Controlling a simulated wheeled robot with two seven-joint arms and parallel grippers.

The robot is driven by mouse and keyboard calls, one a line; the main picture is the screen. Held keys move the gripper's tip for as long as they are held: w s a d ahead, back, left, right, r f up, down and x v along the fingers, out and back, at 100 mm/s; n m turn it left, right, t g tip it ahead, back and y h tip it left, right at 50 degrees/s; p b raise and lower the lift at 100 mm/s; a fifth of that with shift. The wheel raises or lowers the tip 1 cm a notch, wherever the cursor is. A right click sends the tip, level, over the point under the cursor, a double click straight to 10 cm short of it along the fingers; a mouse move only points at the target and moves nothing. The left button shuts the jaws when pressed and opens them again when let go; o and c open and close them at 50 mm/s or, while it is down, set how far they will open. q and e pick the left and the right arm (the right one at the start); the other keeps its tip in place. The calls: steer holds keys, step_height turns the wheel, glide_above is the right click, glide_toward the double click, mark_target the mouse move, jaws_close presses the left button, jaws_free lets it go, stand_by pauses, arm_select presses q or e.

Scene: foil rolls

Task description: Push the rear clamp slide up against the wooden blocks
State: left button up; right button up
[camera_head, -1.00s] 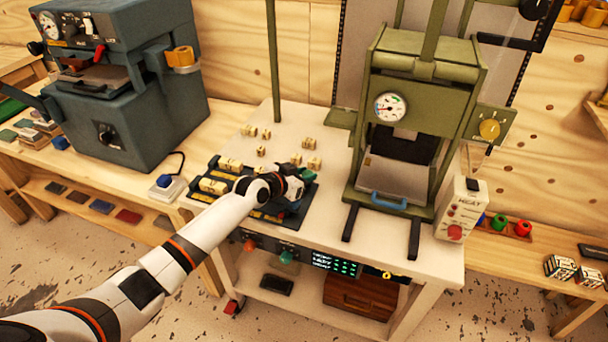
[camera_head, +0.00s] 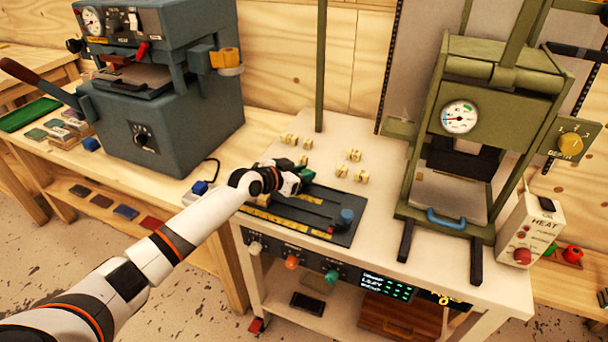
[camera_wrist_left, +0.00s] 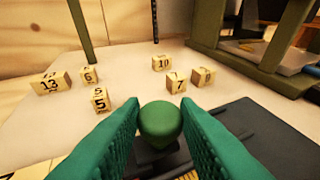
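The dark clamp plate (camera_head: 318,206) lies on the white table, with yellow scale strips along it. My left gripper (camera_head: 302,176) is over its rear left part. In the left wrist view its green fingers stand on both sides of a round green knob (camera_wrist_left: 160,122), apparently the rear slide's handle, and seem to touch it. The slide's body and its contact with any block are hidden. A second, blue knob (camera_head: 346,216) stands at the plate's right front end. Wooden blocks at the plate's left end are mostly hidden behind my arm. My right gripper is not in view.
Several loose numbered wooden blocks (camera_head: 354,155) lie on the table behind the plate; one marked 5 (camera_wrist_left: 100,100) is close in the wrist view. A green press (camera_head: 455,150) stands right and a blue-grey machine (camera_head: 165,115) left. A green post (camera_head: 320,70) rises behind.

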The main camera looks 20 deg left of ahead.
arm_select(q)
steer(key=o, duration=0.4)
steer(key=shift+o, duration=0.2)
steer(key=shift+s+a, duration=0.1)
steer(key=shift+s, duration=0.1)
steer(key=v, duration=1.1)
steer(key=shift+s+a, duration=0.2)
steer(key=shift+s, duration=0.05)
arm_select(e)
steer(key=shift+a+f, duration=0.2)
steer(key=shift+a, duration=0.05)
arm_select(q)
steer(key=shift+r, duration=0.15)
